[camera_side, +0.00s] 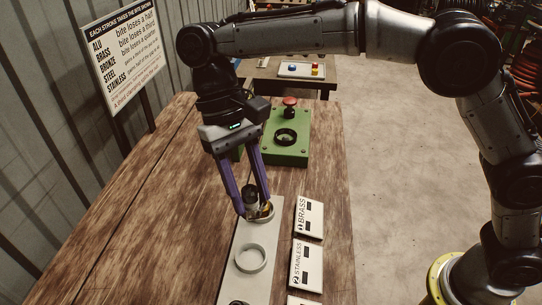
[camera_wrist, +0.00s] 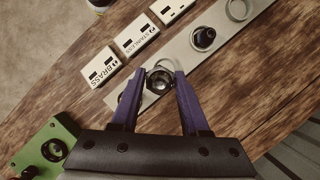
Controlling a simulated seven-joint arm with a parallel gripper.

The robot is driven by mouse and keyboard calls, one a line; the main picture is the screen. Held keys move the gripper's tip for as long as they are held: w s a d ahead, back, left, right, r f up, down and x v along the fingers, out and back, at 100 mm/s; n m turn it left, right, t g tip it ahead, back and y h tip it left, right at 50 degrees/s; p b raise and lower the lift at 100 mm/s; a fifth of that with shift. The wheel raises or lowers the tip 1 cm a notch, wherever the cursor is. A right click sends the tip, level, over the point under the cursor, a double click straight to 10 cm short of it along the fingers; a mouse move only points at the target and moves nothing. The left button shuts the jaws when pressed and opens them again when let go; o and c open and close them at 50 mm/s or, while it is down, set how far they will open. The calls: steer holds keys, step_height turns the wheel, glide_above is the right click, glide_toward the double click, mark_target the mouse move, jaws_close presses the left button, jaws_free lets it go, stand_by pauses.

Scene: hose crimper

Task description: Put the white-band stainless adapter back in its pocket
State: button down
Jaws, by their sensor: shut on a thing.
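My gripper (camera_side: 253,208), with two purple fingers, is shut on a small dark adapter (camera_side: 250,191) above the far end of the grey tray (camera_side: 232,262). In the wrist view the adapter (camera_wrist: 160,81) shows as a dark round end between the fingers (camera_wrist: 160,78); no white band can be made out. A brass-coloured piece (camera_side: 265,211) sits in the ring pocket by the BRASS card, partly hidden by the fingers. The ring pocket (camera_side: 251,257) beside the STAINLESS card (camera_side: 306,265) is empty. In the wrist view it lies partly behind the held adapter.
A BRASS card (camera_side: 309,217) lies right of the tray. A green base (camera_side: 286,146) with a black ring and red button stands behind the gripper. In the wrist view another tray pocket holds a dark piece (camera_wrist: 203,38). The wooden table left of the tray is clear.

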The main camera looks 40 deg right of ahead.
steer(key=shift+s+a, duration=0.6)
steer(key=shift+a, duration=0.2)
step_height(320, 180, down, 4)
steer(key=shift+r, duration=0.15)
steer(key=shift+f, duration=4.2)
steer(key=shift+c, duration=1.6)
jaws_free()
steer(key=shift+d, duration=0.1)
steer(key=v, duration=1.4)
steer(key=shift+f, duration=0.1)
